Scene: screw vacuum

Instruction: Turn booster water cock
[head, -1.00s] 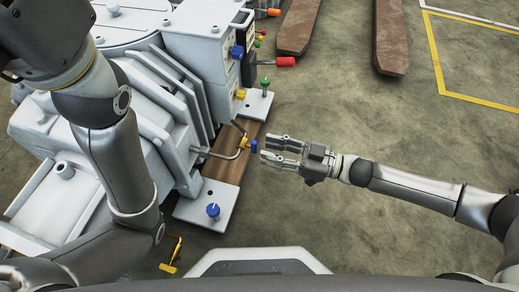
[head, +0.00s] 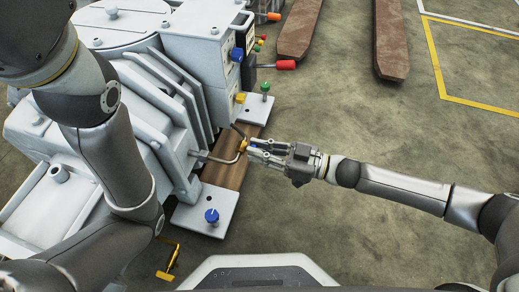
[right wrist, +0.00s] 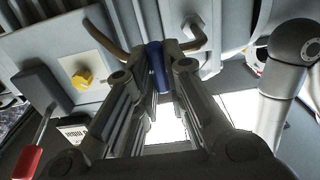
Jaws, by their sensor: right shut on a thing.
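The booster water cock is a small yellow valve (head: 243,146) on a bent metal pipe (head: 217,158) at the side of the grey machine. Its blue handle (right wrist: 154,62) shows between the fingers in the right wrist view, pointing toward the palm. My right gripper (head: 254,149) comes in from the right and is shut on this handle, with its fingertips close to the valve body. The fingers hide most of the handle in the head view. My left arm crosses the left of the head view, but I do not see its gripper.
The grey machine (head: 110,75) fills the left. Close to the cock are a blue knob (head: 211,217), a green knob (head: 265,88), a yellow knob (head: 240,97) and a red-handled lever (head: 286,65).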

